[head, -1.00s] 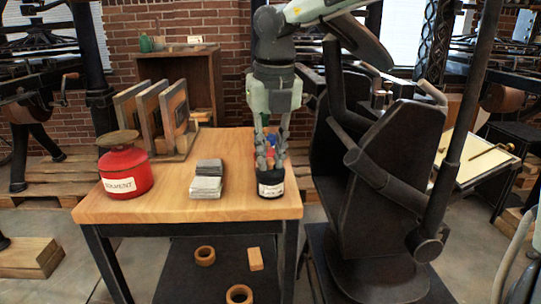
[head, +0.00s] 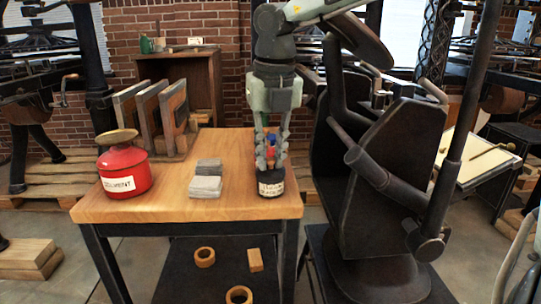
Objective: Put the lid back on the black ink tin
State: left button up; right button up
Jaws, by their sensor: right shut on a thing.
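The small black ink tin (head: 271,191), with a pale label on its front, stands upright near the right front of the wooden table (head: 130,208). My right gripper (head: 270,162) points straight down, directly over the tin. Its fingers are shut on the lid, which is mostly hidden between and under the fingertips. Whether the lid touches the tin's rim cannot be told from here.
A red solvent can (head: 124,170) stands at the table's left, with wooden frames (head: 155,115) behind it. Grey blocks (head: 206,180) lie left of the tin. Small red and blue items show behind the fingers. A dark press (head: 390,180) stands close at right.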

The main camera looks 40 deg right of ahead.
dwell(0.4)
jog(key=o, duration=1.4)
jog(key=shift+r+p, duration=1.95)
jog(key=shift+r, duration=1.6)
jog(key=shift+c, duration=0.3)
grip_shut()
